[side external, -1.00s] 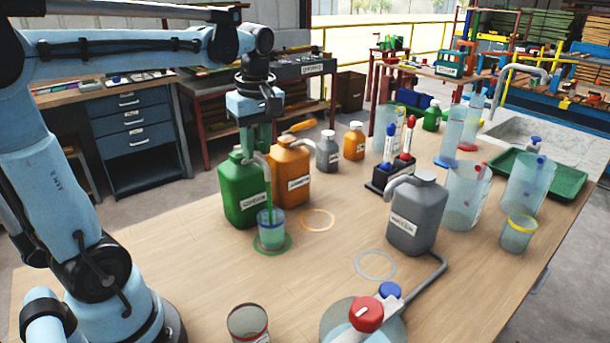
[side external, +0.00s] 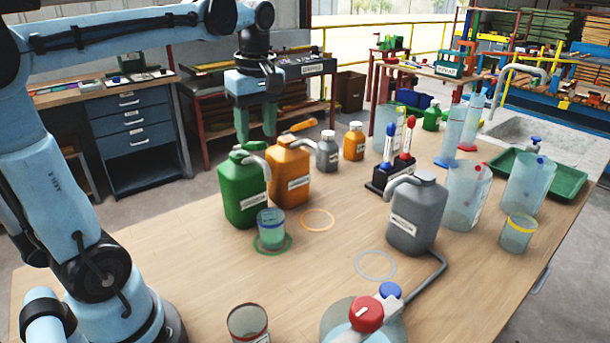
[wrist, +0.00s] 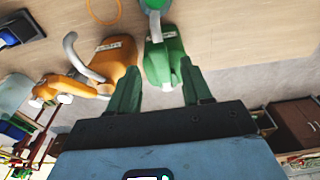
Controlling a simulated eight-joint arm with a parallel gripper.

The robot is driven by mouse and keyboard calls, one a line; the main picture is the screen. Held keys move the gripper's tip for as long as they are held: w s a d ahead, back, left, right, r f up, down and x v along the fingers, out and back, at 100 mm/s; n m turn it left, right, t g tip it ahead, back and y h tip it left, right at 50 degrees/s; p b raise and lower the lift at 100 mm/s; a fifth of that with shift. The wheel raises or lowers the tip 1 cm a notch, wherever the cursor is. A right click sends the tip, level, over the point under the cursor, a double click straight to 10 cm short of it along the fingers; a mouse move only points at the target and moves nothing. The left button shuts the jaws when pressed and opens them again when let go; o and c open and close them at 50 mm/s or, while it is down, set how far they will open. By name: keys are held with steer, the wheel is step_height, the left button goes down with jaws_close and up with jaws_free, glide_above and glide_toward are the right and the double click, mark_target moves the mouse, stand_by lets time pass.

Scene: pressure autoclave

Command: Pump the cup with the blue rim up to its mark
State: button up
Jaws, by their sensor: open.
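The cup with the blue rim (side external: 271,231) stands upright on the table inside a green ring (side external: 259,248), in front of the green pump bottle (side external: 243,192). It holds some greenish liquid; its mark cannot be made out. The bottle's grey spout points toward the cup. My gripper (side external: 256,138) is open and empty, raised above and behind the green bottle's top. In the wrist view, the green bottle (wrist: 163,62) lies just beyond the fingertips, and only part of the cup (wrist: 154,4) shows at the top edge.
An orange pump bottle (side external: 289,172) stands close to the right of the green one, by an orange ring (side external: 318,220). A grey pump bottle (side external: 414,215), a yellow-rimmed cup (side external: 517,234) and a front cup (side external: 248,323) stand apart. The table's middle is fairly clear.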

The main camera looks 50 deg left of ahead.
step_height(320, 180, up, 8)
steer(key=d, duration=0.1)
steer(key=shift+r, duration=0.1)
stand_by(0.3)
steer(key=shift+c, duration=0.8)
steer(key=r, duration=0.1)
steer(key=a+r, duration=0.1)
steer(key=r, duration=0.1)
steer(key=a+r, duration=0.1)
steer(key=r, duration=0.1)
steer(key=shift+r, duration=0.1)
jaws_close()
glide_above(254, 142)
step_height(254, 142, down, 12)
steer(key=shift+f, duration=0.1)
steer(key=shift+d+f, duration=0.3)
steer(key=shift+f, duration=0.35)
